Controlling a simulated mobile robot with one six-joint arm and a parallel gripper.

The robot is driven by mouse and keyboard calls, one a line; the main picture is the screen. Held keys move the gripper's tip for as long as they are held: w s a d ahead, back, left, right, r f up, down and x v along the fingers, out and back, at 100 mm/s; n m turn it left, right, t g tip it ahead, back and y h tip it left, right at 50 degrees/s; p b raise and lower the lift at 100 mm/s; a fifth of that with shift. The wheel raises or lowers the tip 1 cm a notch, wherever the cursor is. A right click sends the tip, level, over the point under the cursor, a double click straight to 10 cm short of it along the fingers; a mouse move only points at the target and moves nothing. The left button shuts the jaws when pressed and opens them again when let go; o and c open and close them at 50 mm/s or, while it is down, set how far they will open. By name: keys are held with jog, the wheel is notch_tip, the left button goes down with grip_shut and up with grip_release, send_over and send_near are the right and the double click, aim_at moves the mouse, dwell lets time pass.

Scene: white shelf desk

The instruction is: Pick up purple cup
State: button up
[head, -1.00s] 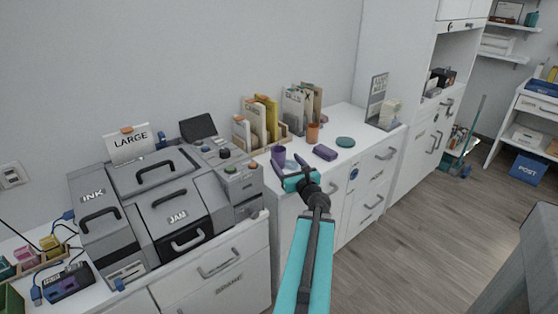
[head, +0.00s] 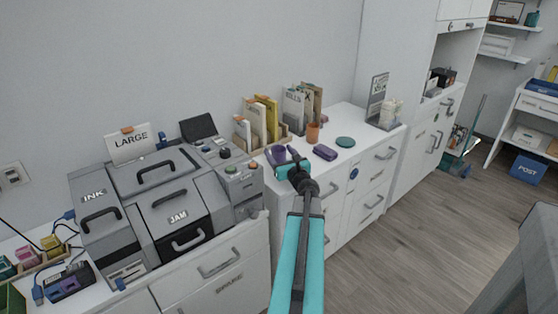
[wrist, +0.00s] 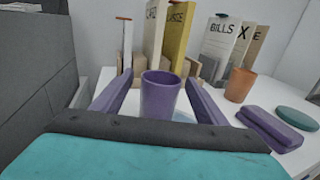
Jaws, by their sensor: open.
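The purple cup (head: 278,153) stands upright on the white desk top, close to the printer's right side. In the wrist view the purple cup (wrist: 160,95) is in the middle, between the two purple fingers of my gripper (wrist: 157,92). The fingers are open, one on each side of the cup, with a gap showing near their tips. In the head view my gripper (head: 287,162) is at the front edge of the desk top, just in front of the cup and partly covering it. The cup's lower part is hidden there.
An orange cup (head: 313,132), a purple case (head: 325,153) and a green disc (head: 345,142) lie to the right. File holders with folders (head: 265,120) stand behind. The grey printer (head: 165,195) is close on the left.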

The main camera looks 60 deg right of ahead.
aim_at(276, 147)
jog(key=shift+d, duration=0.1)
jog(key=shift+p+x, duration=0.3)
jog(key=shift+x, duration=2.25)
jog(key=shift+c, duration=0.5)
jog(key=c, duration=1.2)
jog(key=shift+o, duration=0.2)
jog(key=shift+r, duration=0.1)
notch_tip(276, 147, up, 10)
jog(key=p, duration=0.1)
jog(key=shift+p, duration=0.3)
